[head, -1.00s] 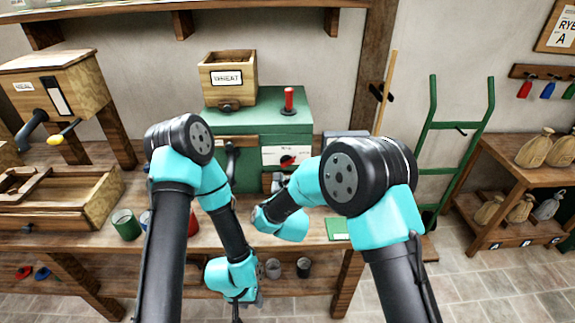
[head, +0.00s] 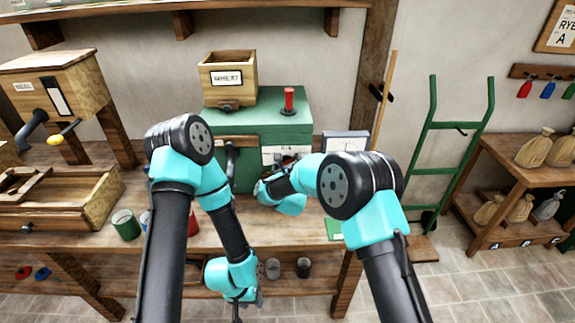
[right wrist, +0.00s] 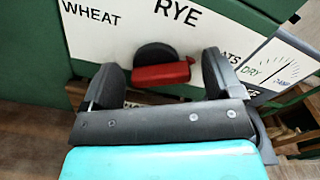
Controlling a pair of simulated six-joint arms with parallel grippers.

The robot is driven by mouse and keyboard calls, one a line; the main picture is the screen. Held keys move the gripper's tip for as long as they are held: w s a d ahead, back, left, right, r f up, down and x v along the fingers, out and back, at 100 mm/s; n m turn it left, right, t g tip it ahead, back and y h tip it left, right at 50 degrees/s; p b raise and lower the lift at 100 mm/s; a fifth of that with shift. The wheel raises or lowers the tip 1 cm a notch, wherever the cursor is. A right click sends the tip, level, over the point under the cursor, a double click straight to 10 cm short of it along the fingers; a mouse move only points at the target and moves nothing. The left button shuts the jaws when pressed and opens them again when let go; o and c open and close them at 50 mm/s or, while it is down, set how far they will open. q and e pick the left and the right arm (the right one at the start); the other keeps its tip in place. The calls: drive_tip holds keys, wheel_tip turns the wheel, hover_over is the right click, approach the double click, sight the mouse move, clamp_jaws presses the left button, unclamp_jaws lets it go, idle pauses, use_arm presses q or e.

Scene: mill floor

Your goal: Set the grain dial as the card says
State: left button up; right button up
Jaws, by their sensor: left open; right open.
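The grain dial (right wrist: 158,72), a black knob with a red bar, sits on a white plate (right wrist: 115,40) lettered WHEAT, RYE and a partly covered OATS. The bar lies roughly crosswise below RYE. My right gripper (right wrist: 163,66) is open, with one finger on each side of the dial; I cannot tell whether they touch it. In the head view my right arm mostly covers the dial on the green mill (head: 272,122). A wall card (head: 563,32) at the upper right reads RYE A. My left gripper (head: 240,297) is open and low, by the bench's front.
A wooden hopper (head: 227,78) marked WHEAT and a red-topped lever (head: 288,101) are on the mill. A DRY scale (right wrist: 272,68) is right of the dial. A green can (head: 126,224) and wooden tray (head: 98,212) are on the bench at left. A hand truck (head: 434,140) stands at right.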

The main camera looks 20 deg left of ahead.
drive_tip(key=shift+c, duration=0.5)
drive_tip(key=c, duration=0.8)
